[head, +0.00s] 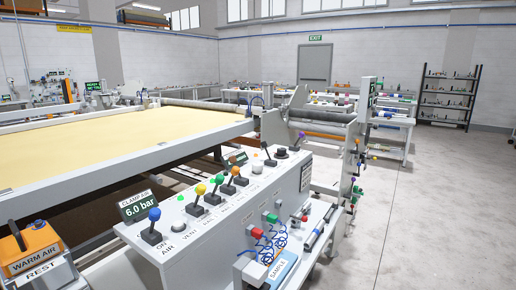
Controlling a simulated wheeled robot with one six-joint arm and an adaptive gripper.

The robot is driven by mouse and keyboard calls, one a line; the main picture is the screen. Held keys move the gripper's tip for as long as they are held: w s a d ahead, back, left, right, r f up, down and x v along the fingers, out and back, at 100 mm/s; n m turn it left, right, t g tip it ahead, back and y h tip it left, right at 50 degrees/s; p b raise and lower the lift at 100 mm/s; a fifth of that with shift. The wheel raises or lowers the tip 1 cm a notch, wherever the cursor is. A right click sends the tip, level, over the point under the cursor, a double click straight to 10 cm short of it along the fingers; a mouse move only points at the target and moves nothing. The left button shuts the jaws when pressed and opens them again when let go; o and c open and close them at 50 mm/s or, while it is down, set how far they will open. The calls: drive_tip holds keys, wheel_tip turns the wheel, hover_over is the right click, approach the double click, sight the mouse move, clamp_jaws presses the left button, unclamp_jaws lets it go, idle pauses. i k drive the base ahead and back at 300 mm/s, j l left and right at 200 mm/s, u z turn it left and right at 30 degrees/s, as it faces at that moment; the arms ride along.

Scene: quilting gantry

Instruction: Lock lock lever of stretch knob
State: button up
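A white control panel (225,215) slopes across the middle, with a row of levers on top. The levers have a blue ball (154,214), a yellow ball (200,189), a green ball (219,179) and an orange ball (236,170). A dark lever (266,146) and a low black knob (281,152) are at the row's far end. More small coloured knobs (355,180) sit on the upright at the gantry's right end. No label reading stretch is legible, so I cannot tell which part is the stretch knob or its lock lever. My gripper is not in view.
A frame with yellow fabric (110,134) fills the left. A "WARM AIR" tool (36,249) rests at lower left beside a "6.0 bar" display (139,207). Coiled blue hoses and a blue "SAMPLE" tray (283,268) are at the panel's front. The grey floor (430,210) at right is clear.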

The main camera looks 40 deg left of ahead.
sight(263, 144)
drive_tip(key=k+j, duration=0.7)
drive_tip(key=j+u, duration=0.2)
drive_tip(key=j, duration=0.35)
drive_tip(key=j+u, duration=0.2)
drive_tip(key=j, duration=0.4)
drive_tip(key=i+j+u, duration=0.2)
drive_tip(key=j, duration=0.35)
drive_tip(key=k+j, duration=0.1)
drive_tip(key=k, duration=0.25)
drive_tip(key=k+z, duration=0.15)
drive_tip(key=i+l+z, duration=0.25)
drive_tip(key=l, duration=0.2)
drive_tip(key=l+z, duration=0.25)
drive_tip(key=l, duration=0.25)
drive_tip(key=i+l+z, duration=0.55)
drive_tip(key=l, duration=0.15)
drive_tip(key=i+l+u, duration=0.2)
drive_tip(key=i, duration=0.25)
drive_tip(key=i+l+u, duration=0.25)
drive_tip(key=i, duration=0.15)
drive_tip(key=i+u, duration=0.3)
drive_tip(key=u, duration=0.15)
drive_tip(key=i+u, duration=0.4)
drive_tip(key=i+l+u, duration=0.2)
drive_tip(key=u, duration=0.25)
drive_tip(key=i+l+u, duration=0.25)
drive_tip(key=u, duration=0.15)
